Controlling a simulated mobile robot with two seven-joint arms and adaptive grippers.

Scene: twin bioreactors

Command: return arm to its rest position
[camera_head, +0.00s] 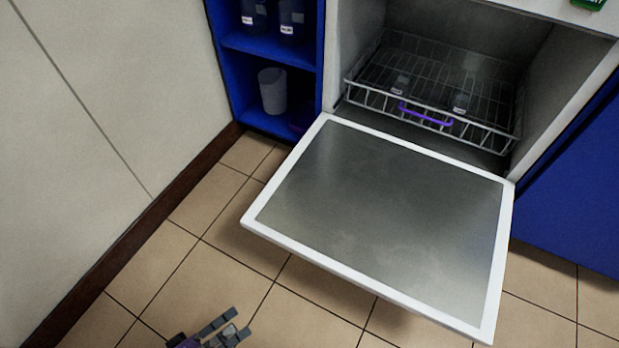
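My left gripper (228,325) shows at the bottom edge of the head view, left of centre, over the tiled floor. Its two dark fingers are spread apart with nothing between them. It is in front of the open door, apart from it. The rest of the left arm is cut off by the picture's lower edge. My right gripper is not in the picture.
A white appliance door (388,222) hangs open, flat, across the middle. Inside is a wire rack (440,85) with a purple handle (425,115). A blue shelf (268,50) holds bottles and a white container (272,90). A wall (90,130) stands left. Floor is clear lower left.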

